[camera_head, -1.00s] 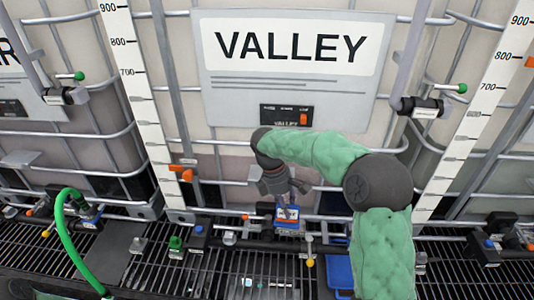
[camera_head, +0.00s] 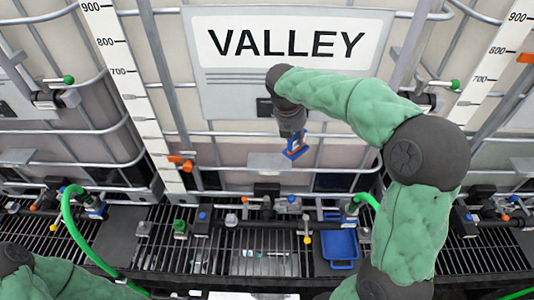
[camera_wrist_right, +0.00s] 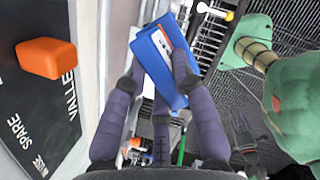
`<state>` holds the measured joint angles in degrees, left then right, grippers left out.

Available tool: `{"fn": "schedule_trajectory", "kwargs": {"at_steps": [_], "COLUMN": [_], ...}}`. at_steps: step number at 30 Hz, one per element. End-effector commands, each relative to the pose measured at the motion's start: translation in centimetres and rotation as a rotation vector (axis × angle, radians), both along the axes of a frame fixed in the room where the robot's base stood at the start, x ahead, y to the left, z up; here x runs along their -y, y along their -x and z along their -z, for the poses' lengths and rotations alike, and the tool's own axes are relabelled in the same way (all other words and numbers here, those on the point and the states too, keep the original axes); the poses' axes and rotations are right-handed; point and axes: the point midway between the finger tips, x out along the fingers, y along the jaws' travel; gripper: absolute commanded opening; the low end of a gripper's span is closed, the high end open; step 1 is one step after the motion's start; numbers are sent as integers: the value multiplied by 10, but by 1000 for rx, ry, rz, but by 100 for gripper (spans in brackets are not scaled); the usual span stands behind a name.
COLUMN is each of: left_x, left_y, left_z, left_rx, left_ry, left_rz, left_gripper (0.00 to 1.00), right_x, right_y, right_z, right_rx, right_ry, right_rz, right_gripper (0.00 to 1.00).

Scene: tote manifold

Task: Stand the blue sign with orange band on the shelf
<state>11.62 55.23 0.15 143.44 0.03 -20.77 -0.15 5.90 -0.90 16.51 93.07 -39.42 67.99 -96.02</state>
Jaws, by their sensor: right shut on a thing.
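The blue sign with an orange band (camera_head: 294,152) is off the manifold, tilted, in front of the middle tote. My right gripper (camera_head: 293,139) is shut on it from above. In the right wrist view, the sign (camera_wrist_right: 160,62) sits between the fingers of my right gripper (camera_wrist_right: 155,78). A grey shelf (camera_head: 262,161) sticks out from the tote just behind and below the sign in the head view. I cannot tell whether they touch.
The VALLEY board (camera_head: 285,45) is above. Tote cage bars (camera_head: 225,133) surround the shelf. Below are manifold valves, green hoses (camera_head: 68,225) and a blue tray (camera_head: 341,243) on the grating.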

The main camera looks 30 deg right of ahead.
Motion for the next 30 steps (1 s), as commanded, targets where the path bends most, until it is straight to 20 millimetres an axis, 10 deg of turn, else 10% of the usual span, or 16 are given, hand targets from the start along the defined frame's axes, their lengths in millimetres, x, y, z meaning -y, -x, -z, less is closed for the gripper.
{"fn": "schedule_trajectory", "kwargs": {"at_steps": [12,30], "left_x": [0,0], "left_y": [0,0], "left_z": [-12,-22], "left_rx": [1,1], "left_ry": [0,0], "left_rz": [0,0], "left_gripper": [47,47], "right_x": [-50,-63], "right_y": [-48,-60], "right_z": [54,104], "right_rx": [-2,1], "right_ry": [0,0], "right_rz": [1,2], "right_gripper": [0,0]}}
